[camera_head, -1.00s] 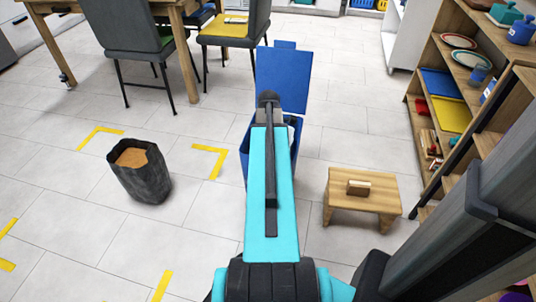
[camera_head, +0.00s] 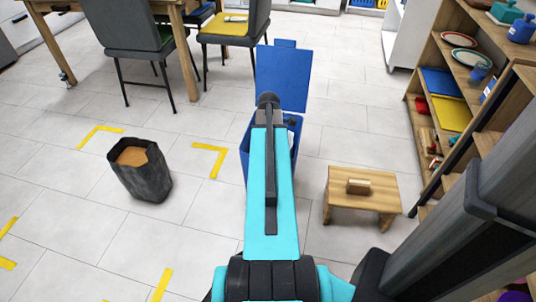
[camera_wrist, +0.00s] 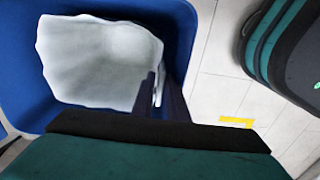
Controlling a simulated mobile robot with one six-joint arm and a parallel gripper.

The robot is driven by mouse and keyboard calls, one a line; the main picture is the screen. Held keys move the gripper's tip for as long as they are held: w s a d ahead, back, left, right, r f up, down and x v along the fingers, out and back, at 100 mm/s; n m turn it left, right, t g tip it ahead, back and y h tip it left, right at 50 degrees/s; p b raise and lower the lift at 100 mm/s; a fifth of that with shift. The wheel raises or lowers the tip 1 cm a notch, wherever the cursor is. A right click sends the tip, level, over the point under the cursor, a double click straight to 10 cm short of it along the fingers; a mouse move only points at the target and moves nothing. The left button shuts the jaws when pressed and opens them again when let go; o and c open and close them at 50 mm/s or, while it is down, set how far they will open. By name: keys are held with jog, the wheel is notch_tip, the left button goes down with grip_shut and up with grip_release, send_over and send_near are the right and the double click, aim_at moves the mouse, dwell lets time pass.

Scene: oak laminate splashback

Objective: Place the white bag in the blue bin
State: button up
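The white bag (camera_wrist: 95,60) sits within the opening of the blue bin (camera_wrist: 190,30) in the wrist view, its rim crumpled. My gripper (camera_wrist: 160,80) has its two dark fingers close together at the bag's right edge, with a sliver of white between them. It looks shut on that edge. In the head view the blue bin (camera_head: 297,125) stands on the floor, its lid raised behind it. My turquoise arm covers most of the bin there, and hides the gripper and nearly all of the bag.
A dark bag with brown contents (camera_head: 142,172) stands on the floor at left, near yellow corner marks (camera_head: 210,158). A wooden stool (camera_head: 360,195) is right of the bin. Shelves (camera_head: 470,90) line the right side. Chairs (camera_head: 135,40) and a table are behind left.

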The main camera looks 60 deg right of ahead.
notch_tip(320, 180, up, 13)
jog(key=p, duration=0.4)
dwell(0.5)
jog(key=shift+d+r, duration=0.1)
dwell(0.6)
jog(key=w+a+f+m+g+y, duration=0.1)
jog(key=w+a+f, duration=0.4)
jog(key=a+f, duration=0.7)
jog(key=w+a+f+g, duration=0.1)
jog(key=w+a+f, duration=0.4)
jog(key=a+f, duration=0.65)
jog(key=s+a+f+g, duration=0.1)
jog(key=s+a+f, duration=0.3)
jog(key=a, duration=0.5)
jog(key=s+a+f+m+g, duration=0.1)
jog(key=s+a+f, duration=0.4)
jog(key=a, duration=0.4)
jog(key=s+a+f+m+h, duration=0.1)
jog(key=s+a+f, duration=0.4)
jog(key=a, duration=0.4)
jog(key=shift+f+g, duration=0.15)
jog(key=shift+g, duration=0.25)
